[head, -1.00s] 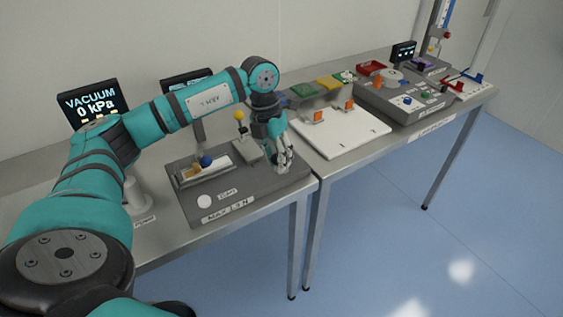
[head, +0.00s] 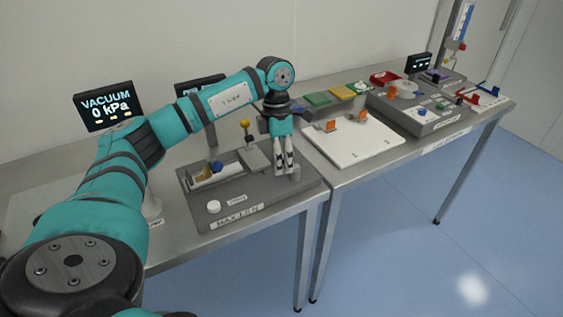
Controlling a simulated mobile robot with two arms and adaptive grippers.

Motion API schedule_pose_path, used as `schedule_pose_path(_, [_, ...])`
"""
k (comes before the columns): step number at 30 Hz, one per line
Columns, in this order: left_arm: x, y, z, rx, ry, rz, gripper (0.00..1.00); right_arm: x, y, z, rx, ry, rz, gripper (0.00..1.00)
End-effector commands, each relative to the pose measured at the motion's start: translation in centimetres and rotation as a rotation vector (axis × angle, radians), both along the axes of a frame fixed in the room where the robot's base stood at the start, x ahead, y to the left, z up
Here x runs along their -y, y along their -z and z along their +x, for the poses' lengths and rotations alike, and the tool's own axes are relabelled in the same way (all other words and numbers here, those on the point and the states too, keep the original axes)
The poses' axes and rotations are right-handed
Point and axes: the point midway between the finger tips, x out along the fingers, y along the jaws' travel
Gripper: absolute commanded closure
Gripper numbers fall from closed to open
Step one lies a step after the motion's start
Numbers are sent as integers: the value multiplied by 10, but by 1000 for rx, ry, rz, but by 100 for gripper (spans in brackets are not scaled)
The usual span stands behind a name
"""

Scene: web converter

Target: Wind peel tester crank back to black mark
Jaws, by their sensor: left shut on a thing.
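The peel tester is a dark grey block (head: 240,213) on the near steel table, with a label reading roughly "MAX 1.5 N" on its front. A blue knob (head: 216,167) sits in its light-coloured slide, with a yellow-tan piece beside it. A yellow ball on a post (head: 244,124) stands behind. My left gripper (head: 286,170) points down at the tester's right end, shut on what seems to be the crank handle. The fingers hide most of the crank, and I cannot make out the black mark. My right gripper is out of view.
A vacuum display (head: 107,106) reading 0 kPa stands at the back left. A white board (head: 350,150) with orange clips lies right of the tester. Further right is another grey device (head: 420,112) with coloured knobs. A round white button (head: 214,207) is on the tester's front left.

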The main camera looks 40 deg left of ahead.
Motion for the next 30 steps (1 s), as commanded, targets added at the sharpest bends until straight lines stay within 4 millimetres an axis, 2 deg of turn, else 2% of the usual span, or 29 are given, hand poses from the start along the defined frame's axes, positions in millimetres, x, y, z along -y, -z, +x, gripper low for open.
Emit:
schedule_pose_path(13, [-2,-3,2,7,8,1,100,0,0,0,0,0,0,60])
schedule_pose_path(14, [-2,-3,2,7,8,1,73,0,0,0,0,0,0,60])
schedule_pose_path(20, [-1,-2,1,5,8,0,47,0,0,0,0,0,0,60])
schedule_pose_path(30, [-1,-5,2,4,8,0,47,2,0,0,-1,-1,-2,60])
